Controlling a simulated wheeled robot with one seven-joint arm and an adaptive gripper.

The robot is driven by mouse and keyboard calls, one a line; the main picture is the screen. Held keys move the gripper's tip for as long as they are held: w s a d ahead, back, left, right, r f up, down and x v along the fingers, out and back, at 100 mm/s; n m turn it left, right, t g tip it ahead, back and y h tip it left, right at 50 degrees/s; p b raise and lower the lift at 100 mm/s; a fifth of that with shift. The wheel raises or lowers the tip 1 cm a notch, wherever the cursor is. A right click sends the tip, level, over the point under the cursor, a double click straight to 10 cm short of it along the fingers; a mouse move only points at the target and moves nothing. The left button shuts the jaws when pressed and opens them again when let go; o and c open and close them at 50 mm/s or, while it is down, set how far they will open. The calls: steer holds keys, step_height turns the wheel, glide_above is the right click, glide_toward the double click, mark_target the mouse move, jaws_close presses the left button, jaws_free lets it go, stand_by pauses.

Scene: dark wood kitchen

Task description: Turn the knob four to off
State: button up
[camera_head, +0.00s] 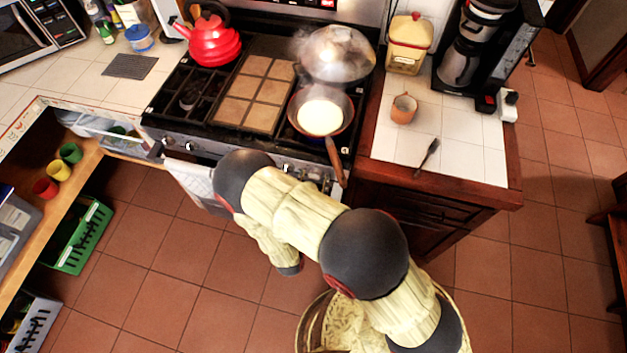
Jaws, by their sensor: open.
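The stove (176,142) stands at the back centre. Its front panel carries silvery knobs, such as one knob (287,168) near the middle right. Which one is knob four cannot be told, and the knob settings are too small to read. My pale yellow arm with dark joints reaches across the floor in front of the stove and covers part of the panel. The arm bends back down at its far joint. My gripper's fingers do not show; they are hidden by the arm.
A pan (320,116) with pale contents sits on the front right burner, its handle (335,162) jutting over the front edge. A steaming lidded pot (337,55) is behind it. A red kettle (208,42) stands back left. A towel (188,176) hangs on the oven front.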

steer(key=c, duration=0.3)
steer(key=c, duration=0.8)
steer(key=shift+c, duration=0.2)
steer(key=shift+m, duration=0.3)
steer(key=m+b, duration=0.1)
steer(key=m, duration=0.2)
steer(key=shift+m+b, duration=0.4)
steer(key=m+b, duration=0.2)
steer(key=m, duration=0.2)
steer(key=shift+d+f+m, duration=0.1)
steer(key=shift+m, duration=0.2)
steer(key=m+b, duration=0.2)
steer(key=m, duration=0.3)
steer(key=shift+f+b, duration=0.1)
steer(key=shift+b, duration=0.3)
steer(key=shift+d+m+b, duration=0.1)
steer(key=shift+m+b, duration=0.9)
steer(key=shift+m, duration=0.8)
steer(key=shift+s+m, duration=0.1)
steer(key=shift+m, duration=0.2)
